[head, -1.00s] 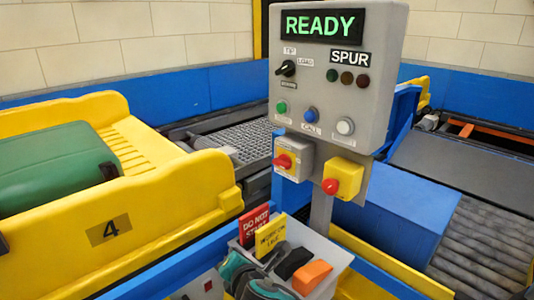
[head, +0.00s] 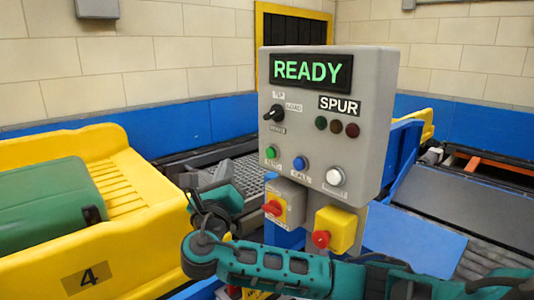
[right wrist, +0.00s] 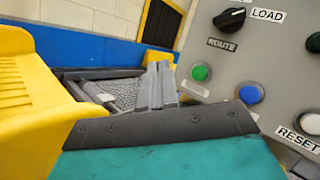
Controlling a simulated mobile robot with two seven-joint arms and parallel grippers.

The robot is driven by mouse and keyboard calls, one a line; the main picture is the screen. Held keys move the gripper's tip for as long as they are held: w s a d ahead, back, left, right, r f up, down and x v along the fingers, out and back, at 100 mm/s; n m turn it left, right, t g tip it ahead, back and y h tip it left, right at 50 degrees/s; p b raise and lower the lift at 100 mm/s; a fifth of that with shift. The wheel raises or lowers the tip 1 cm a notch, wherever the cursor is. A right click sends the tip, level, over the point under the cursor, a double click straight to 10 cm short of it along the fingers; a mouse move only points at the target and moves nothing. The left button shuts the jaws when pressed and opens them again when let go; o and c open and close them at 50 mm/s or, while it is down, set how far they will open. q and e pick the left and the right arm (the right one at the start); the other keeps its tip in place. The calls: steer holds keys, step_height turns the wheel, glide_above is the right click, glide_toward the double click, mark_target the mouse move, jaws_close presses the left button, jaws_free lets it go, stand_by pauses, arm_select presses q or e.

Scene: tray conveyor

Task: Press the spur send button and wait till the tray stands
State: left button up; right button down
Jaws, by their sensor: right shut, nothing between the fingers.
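The grey control box (head: 375,125) stands at centre, marked SPUR, with READY lit in green. Its green button (head: 270,152) sits left of a blue button (head: 299,162) and a white button (head: 335,176); the green button's label is too small to read. The green button also shows in the right wrist view (right wrist: 200,72). The yellow tray (head: 150,230), numbered 4, stands at left with a green suitcase (head: 45,205) on it. My right gripper (head: 228,172) is shut and empty, left of the green button and apart from it in the picture. My left gripper is out of view.
A black selector knob (head: 274,113) sits above the buttons, and three dark lamps (head: 337,126) are under SPUR. A red-knobbed yellow switch (head: 335,230) and a grey-boxed one (head: 285,200) hang below. My right forearm crosses in front of the post. Conveyor rollers (head: 495,262) lie at right.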

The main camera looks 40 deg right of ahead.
mark_target(271, 153)
steer(key=d+b, duration=0.2)
steer(key=d, duration=0.6)
steer(key=shift+w+d+b, duration=0.3)
steer(key=shift+w+d, duration=0.05)
steer(key=shift+d, duration=0.05)
stand_by(1.8)
steer(key=shift+d, duration=0.1)
steer(key=shift+d+p, duration=0.3)
steer(key=shift+p, duration=0.05)
